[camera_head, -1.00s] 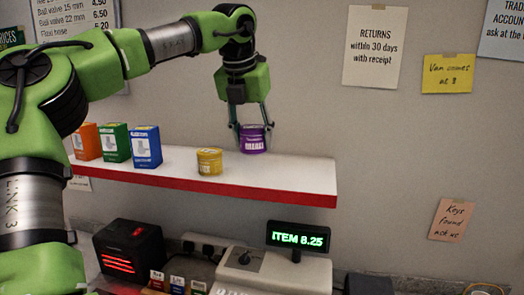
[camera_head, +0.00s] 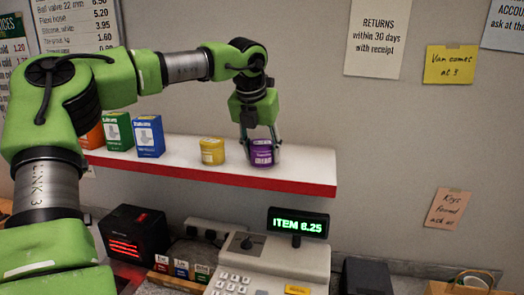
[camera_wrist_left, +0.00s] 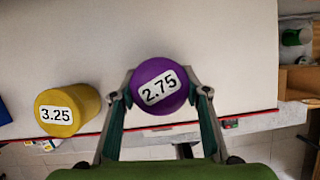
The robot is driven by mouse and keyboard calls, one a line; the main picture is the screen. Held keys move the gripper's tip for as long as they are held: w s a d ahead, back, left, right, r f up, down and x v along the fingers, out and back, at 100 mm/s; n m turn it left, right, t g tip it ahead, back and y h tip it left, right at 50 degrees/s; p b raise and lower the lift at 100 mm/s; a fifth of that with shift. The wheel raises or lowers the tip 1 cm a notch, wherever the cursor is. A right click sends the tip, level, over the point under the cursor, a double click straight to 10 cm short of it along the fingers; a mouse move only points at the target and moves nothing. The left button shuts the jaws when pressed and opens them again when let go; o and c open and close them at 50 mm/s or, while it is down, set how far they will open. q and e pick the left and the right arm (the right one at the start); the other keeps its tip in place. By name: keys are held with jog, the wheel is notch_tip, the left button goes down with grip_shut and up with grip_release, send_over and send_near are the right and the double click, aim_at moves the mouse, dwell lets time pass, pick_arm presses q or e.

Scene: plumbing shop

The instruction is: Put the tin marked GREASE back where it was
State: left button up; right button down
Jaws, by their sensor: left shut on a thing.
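A purple tin (camera_head: 262,154) has pale lettering on its side that looks like GREASE but is blurred. My left gripper (camera_head: 261,142) is shut on it, with a finger on each side. The tin is upright on or just above the white shelf (camera_head: 305,168), right of a yellow tin (camera_head: 212,151). In the left wrist view the purple lid (camera_wrist_left: 158,86) reads 2.75, and it sits between the fingertips (camera_wrist_left: 160,95). The yellow tin's lid (camera_wrist_left: 57,114) reads 3.25; a gap separates the two tins. My right gripper is not in view.
Blue (camera_head: 148,136), green (camera_head: 118,131) and orange boxes stand on the shelf's left part. The shelf has a red front edge and free room right of the purple tin. Below are a till (camera_head: 268,262) and a display (camera_head: 298,223) reading ITEM 8.25.

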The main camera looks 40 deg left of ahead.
pick_arm(q)
jog(key=o, duration=1.1)
jog(key=shift+o, duration=0.6)
jog(key=shift+f, duration=0.1)
jog(key=shift+r, duration=0.4)
jog(key=b+v, duration=0.2)
jog(key=v, duration=0.9)
jog(key=shift+d+r+b, duration=0.15)
jog(key=shift+r+b, duration=0.1)
jog(key=shift+b, duration=0.15)
jog(key=shift+s+f, duration=0.1)
jog(key=shift+s, duration=0.05)
